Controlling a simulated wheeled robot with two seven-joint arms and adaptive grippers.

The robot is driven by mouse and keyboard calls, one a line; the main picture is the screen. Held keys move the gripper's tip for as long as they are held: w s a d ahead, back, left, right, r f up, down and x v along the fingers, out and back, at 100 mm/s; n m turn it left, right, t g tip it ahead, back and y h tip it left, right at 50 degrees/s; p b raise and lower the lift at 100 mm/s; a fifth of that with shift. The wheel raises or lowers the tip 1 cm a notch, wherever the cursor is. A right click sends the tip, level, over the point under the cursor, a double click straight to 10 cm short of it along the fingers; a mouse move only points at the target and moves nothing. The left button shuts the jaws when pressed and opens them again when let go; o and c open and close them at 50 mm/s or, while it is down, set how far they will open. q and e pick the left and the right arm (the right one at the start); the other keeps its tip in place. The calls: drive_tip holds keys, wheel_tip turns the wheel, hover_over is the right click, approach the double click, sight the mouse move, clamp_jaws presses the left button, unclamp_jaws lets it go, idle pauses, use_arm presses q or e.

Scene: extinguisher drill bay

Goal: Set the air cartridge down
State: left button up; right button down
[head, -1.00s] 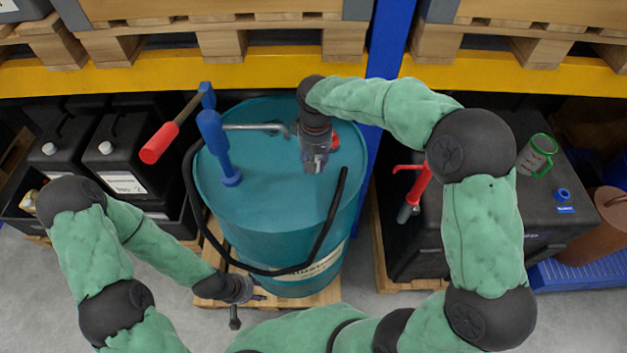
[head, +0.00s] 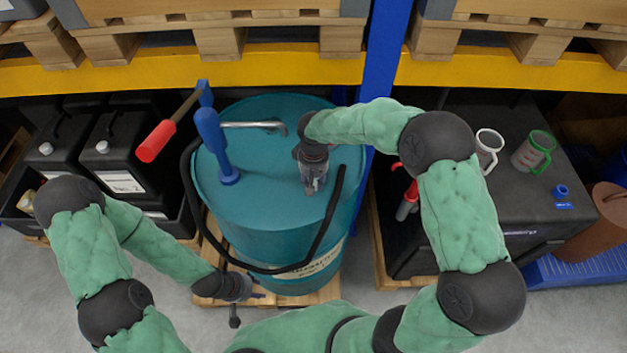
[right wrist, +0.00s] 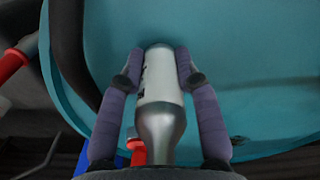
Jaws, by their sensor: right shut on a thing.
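The air cartridge (right wrist: 160,95) is a silver cylinder with a white label and a rounded, narrowing near end. My right gripper (right wrist: 158,72) is shut on it, one purple-padded finger along each side. In the head view my right gripper (head: 313,186) points down over the teal drum's lid (head: 265,190), right of its centre. The lid fills most of the right wrist view behind the cartridge. I cannot tell whether the cartridge touches it. My left gripper (head: 247,296) has its fingers apart, empty, low in front of the drum.
A blue hand pump (head: 210,140) and a black hose (head: 328,220) occupy the lid's left side and front. A yellow shelf beam (head: 270,72) runs behind.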

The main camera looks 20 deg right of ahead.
drive_tip(key=c, duration=1.2)
unclamp_jaws()
drive_tip(key=shift+f, duration=0.15)
drive_tip(key=shift+c, duration=0.2)
drive_tip(key=o, duration=0.4)
drive_tip(key=shift+c, duration=0.2)
